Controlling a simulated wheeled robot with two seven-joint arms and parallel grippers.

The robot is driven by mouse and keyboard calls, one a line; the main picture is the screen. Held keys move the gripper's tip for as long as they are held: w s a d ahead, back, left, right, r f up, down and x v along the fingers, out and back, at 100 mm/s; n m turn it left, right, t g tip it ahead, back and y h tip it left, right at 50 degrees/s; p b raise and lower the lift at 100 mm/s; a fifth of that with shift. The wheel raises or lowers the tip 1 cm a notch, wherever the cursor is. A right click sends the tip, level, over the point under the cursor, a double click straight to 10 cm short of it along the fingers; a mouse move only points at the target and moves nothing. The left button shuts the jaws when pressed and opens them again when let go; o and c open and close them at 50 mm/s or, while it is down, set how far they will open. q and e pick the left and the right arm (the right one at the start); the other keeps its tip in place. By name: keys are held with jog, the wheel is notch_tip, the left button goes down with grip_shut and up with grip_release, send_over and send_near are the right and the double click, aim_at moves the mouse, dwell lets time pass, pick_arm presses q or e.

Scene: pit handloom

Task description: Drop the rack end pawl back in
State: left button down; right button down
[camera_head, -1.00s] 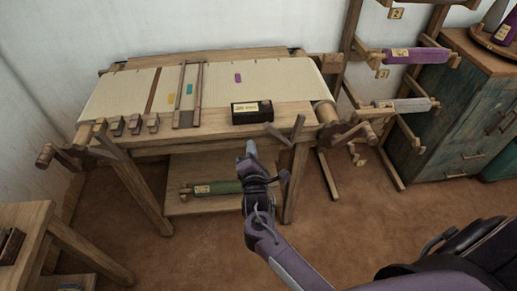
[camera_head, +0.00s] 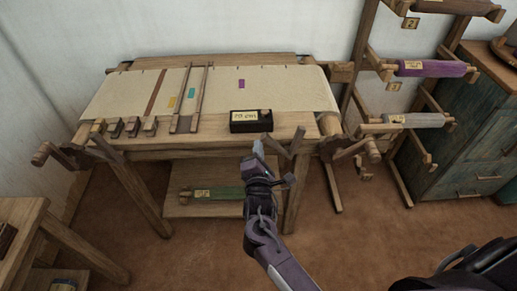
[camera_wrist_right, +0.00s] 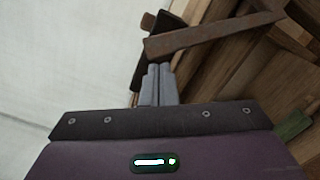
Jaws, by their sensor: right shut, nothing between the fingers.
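The loom (camera_head: 210,150) stands ahead in the head view. At its front right corner, the end nearest the rack, wooden levers form a V; the pawl (camera_head: 297,140) appears to be one of them, though I cannot tell whether it is engaged. My right gripper (camera_head: 258,147) is shut and empty, just left of these levers. In the right wrist view the closed fingertips (camera_wrist_right: 158,72) lie just below a brown wooden bar (camera_wrist_right: 205,36), probably the pawl; I cannot tell whether they touch. My left gripper is not in view.
A black labelled box (camera_head: 251,121) sits on the loom's front edge, close behind my gripper. A crank handle (camera_head: 358,150) sticks out at the right corner. The rack (camera_head: 360,60) with rolls stands further right. A green roll (camera_head: 218,192) lies on the lower shelf.

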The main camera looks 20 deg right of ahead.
jog(key=d+r+m+p, duration=0.1)
jog(key=r+m+p, duration=0.1)
jog(key=p, duration=0.1)
jog(key=shift+s+d+r, duration=0.1)
jog(key=shift+s+d, duration=0.1)
jog(key=shift+d, duration=0.15)
jog(key=s+d+r+m+p, duration=0.2)
jog(key=d+m+p, duration=0.5)
jog(key=d, duration=0.1)
jog(key=shift+s+d+r, duration=0.2)
jog(key=shift+r, duration=0.15)
dwell(0.4)
